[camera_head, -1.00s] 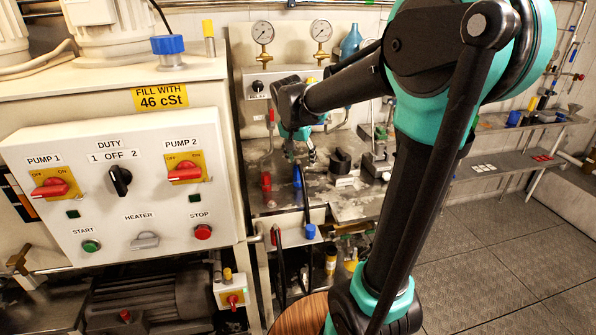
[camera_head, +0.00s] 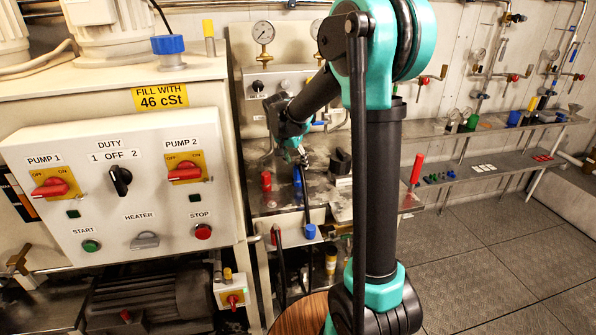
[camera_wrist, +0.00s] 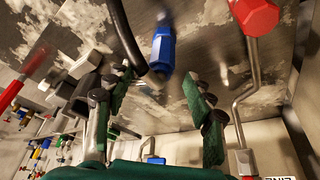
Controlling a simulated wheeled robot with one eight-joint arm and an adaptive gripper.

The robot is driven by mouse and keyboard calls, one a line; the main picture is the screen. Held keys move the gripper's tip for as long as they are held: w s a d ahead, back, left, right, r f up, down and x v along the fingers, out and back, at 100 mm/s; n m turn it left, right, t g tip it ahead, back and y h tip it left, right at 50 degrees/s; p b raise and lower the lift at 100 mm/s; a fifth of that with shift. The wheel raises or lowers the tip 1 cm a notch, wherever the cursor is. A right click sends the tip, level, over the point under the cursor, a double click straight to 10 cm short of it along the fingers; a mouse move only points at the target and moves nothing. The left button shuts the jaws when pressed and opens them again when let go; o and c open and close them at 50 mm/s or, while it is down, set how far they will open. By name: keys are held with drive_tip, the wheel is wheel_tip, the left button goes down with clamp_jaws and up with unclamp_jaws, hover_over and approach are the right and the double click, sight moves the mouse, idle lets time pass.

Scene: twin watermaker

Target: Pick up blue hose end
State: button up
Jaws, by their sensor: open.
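The blue hose end (camera_head: 298,178) is at the bench at the back, just below my gripper (camera_head: 298,158) in the head view. In the wrist view, the blue hose end (camera_wrist: 162,52) lies beyond the fingertips, roughly centred between them and apart from both. A black hose (camera_wrist: 133,40) curves close beside it; where the two join is unclear. My gripper is open, with its green and black fingers (camera_wrist: 160,92) spread and nothing between them. In the head view the fingers are small and partly hidden by the wrist.
A red fitting (camera_head: 266,181) stands left of the blue hose end; a red knob on a bent metal rod (camera_wrist: 258,15) is near the right finger. Another blue cap (camera_head: 310,231) is lower, at the bench front. The control panel (camera_head: 125,190) stands left. The floor at right is clear.

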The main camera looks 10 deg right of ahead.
sight(299, 170)
drive_tip(key=shift+x, duration=2.9)
drive_tip(key=shift+a, duration=0.1)
clamp_jaws()
